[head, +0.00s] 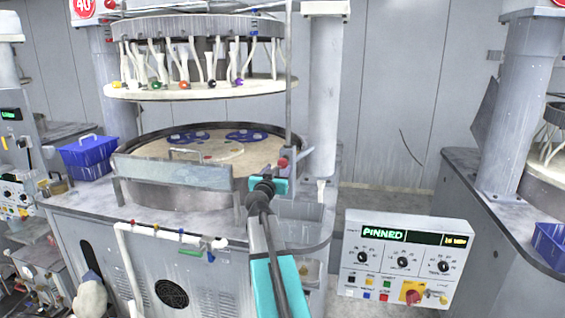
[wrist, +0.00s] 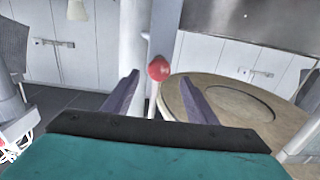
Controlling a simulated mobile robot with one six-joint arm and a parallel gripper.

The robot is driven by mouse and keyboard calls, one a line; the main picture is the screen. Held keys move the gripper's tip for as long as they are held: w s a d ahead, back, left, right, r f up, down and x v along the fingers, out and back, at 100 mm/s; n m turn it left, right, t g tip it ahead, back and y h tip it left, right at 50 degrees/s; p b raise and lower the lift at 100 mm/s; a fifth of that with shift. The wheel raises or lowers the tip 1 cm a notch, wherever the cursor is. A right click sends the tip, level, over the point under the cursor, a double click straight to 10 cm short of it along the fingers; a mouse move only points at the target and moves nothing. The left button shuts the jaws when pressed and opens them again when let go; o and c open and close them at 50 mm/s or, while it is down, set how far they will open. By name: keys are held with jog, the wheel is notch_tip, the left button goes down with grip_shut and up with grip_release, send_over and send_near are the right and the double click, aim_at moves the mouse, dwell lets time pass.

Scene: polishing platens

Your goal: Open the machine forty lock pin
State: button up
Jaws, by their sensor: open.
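Machine forty (head: 200,195) has a round platen (head: 245,150) and a raised upper plate above it, with a red 40 sign (head: 82,6) at top left. A red ball knob, apparently the lock pin (wrist: 158,68), stands on a thin stem beside a grey post in the wrist view. It shows small near the post foot in the head view (head: 283,163). My gripper (wrist: 158,93) is open, with its two purple fingers on either side of the stem in the picture. The knob appears just beyond the fingertips; the exact gap is unclear. My gripper (head: 285,172) partly hides that corner in the head view.
A control panel (head: 406,258) at front right reads PINNED in green. A clear guard (head: 175,172) stands at the platen's front, with a white pipe (head: 170,233) below it. A blue bin (head: 88,155) sits at left. Another machine (head: 515,110) stands at right.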

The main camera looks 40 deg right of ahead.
aim_at(281, 165)
jog(key=shift+p+x, duration=1.25)
jog(key=shift+x, duration=2.4)
jog(key=shift+s, duration=0.1)
